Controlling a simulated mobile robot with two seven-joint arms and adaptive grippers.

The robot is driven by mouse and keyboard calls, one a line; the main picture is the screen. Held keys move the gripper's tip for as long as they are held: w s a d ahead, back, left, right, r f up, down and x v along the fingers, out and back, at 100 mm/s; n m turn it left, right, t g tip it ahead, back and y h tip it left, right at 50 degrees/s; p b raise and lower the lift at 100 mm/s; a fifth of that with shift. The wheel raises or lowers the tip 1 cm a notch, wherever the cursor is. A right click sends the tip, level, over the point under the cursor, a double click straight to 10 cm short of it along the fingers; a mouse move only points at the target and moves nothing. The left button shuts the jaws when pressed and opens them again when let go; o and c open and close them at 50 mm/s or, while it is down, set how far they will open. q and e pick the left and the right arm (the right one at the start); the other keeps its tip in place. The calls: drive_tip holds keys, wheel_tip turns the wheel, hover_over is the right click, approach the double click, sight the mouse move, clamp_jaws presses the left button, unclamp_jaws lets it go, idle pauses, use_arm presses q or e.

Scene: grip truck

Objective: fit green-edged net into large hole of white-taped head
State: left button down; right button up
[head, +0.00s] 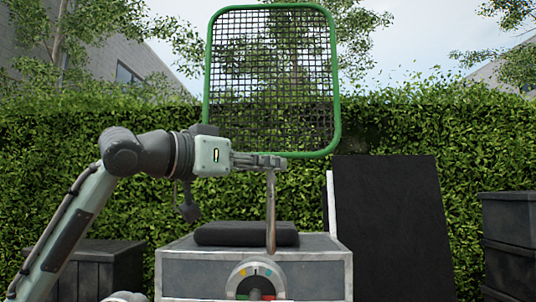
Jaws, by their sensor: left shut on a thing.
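The green-edged net (337,100) stands upright in the air at the top middle of the head view, a black mesh in a rounded green frame. A brownish metal pin (271,215) hangs straight down below it. My left gripper (272,161) comes in from the left and is shut on the net's pin just under the green frame. The pin's lower end shows in front of the grey case and looks free. A round grey part (255,278) with a pale rim and coloured marks shows at the bottom middle. I cannot tell whether it is the white-taped head. My right gripper is not in view.
A grey case (320,268) with pale edges stands at the bottom middle, with a black pad (245,234) on top. A black panel (390,225) leans at the right. Dark boxes (512,222) stand at the right, and another (110,265) at the left. A hedge closes the back.

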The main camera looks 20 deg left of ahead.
sight(271, 213)
use_arm(q)
drive_tip(key=f, duration=0.2)
drive_tip(key=s+f, duration=0.1)
drive_tip(key=f, duration=0.1)
drive_tip(key=shift+s+f, duration=0.2)
drive_tip(key=shift+f, duration=0.05)
drive_tip(key=shift+f+b, duration=0.25)
drive_tip(key=shift+b, duration=0.1)
drive_tip(key=shift+f+b, duration=0.55)
drive_tip(key=shift+b, duration=0.1)
drive_tip(key=shift+f+b, duration=0.4)
drive_tip(key=shift+b, duration=0.05)
drive_tip(key=shift+f+b, duration=0.35)
drive_tip(key=shift+b, duration=0.05)
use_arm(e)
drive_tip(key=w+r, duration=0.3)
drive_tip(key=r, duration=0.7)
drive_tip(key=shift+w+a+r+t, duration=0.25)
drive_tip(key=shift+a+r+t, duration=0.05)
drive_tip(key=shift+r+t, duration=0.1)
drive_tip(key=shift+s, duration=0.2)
use_arm(q)
drive_tip(key=shift+f, duration=0.4)
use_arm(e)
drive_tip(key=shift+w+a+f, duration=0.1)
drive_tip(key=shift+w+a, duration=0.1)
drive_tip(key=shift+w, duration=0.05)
